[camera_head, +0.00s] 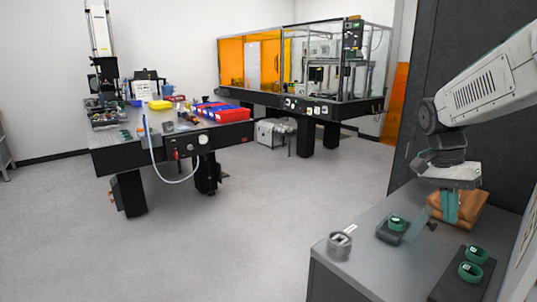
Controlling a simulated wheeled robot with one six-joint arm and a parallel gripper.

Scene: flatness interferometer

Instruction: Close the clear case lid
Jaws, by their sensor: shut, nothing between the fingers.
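A small dark case (388,236) sits on the grey bench top at the right, with a green ring-shaped part (397,224) in it. Its clear lid (418,224) appears raised, a faint tilted pane on the case's right side. My gripper (450,219) points down with its teal fingers together and empty. It is to the right of the lid, in front of a brown block. I cannot tell whether the fingers touch the lid.
The brown block (474,211) is close behind my fingers. A dark mat (450,284) with two green rings (472,263) lies at the front right. A grey cylinder (339,245) stands near the bench's left edge.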

